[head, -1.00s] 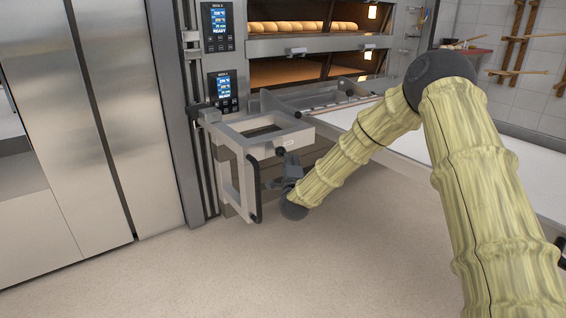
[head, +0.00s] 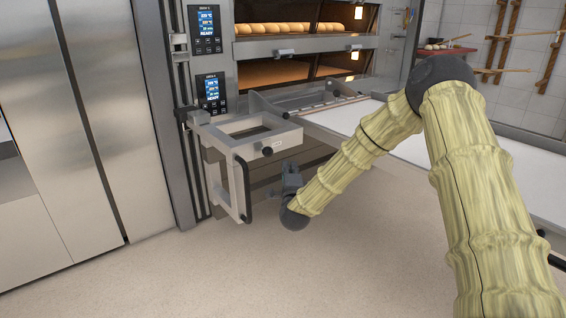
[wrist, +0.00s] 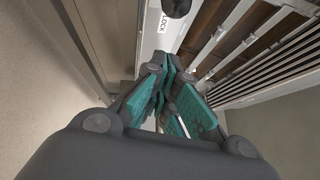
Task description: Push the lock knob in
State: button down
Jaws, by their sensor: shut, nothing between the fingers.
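The lock knob (head: 267,151) is a small black round knob on the front of a grey metal frame (head: 217,139) beside the ovens. In the wrist view the knob (wrist: 176,8) is at the top edge, partly cut off, by a white label reading LOCK (wrist: 164,22). My gripper (head: 290,167) is just to the right of and below the knob in the head view, with a gap between them. In the wrist view its teal-padded fingers (wrist: 167,72) are together and empty, pointing toward the frame below the knob. How far the knob stands out is hard to tell.
A black handle bar (head: 244,190) runs down the frame's front. A white-topped loader (head: 400,150) extends to the right, behind my arm. Deck ovens with control panels (head: 211,91) stand behind. The floor in front is clear.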

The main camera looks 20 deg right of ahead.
jog(key=a+p+v, duration=0.1)
jog(key=p+v, duration=0.1)
jog(key=v, duration=0.6)
jog(key=s+a+f+n+g+y, duration=0.25)
jog(key=s+a+f+n, duration=0.2)
jog(key=s+f, duration=0.45)
jog(key=s+a+f+n+g+y, duration=0.25)
jog(key=s+f+n+g, duration=0.35)
jog(key=f, duration=0.5)
jog(key=s+a+f+n+g+y, duration=0.15)
jog(key=s+a+f+n, duration=0.25)
jog(key=s+f, duration=0.55)
jog(key=s+d+f+n+g, duration=0.1)
jog(key=s+f+n+g, duration=0.3)
jog(key=s, duration=1)
jog(key=s+f+n+g, duration=0.4)
jog(key=s+f, duration=0.1)
jog(key=s, duration=0.8)
notch_tip(320, 180, up, 34)
jog(key=p, duration=3.4)
jog(key=shift+s+d+g, duration=0.25)
jog(key=shift+d+g, duration=0.05)
jog(key=shift+d+r, duration=0.1)
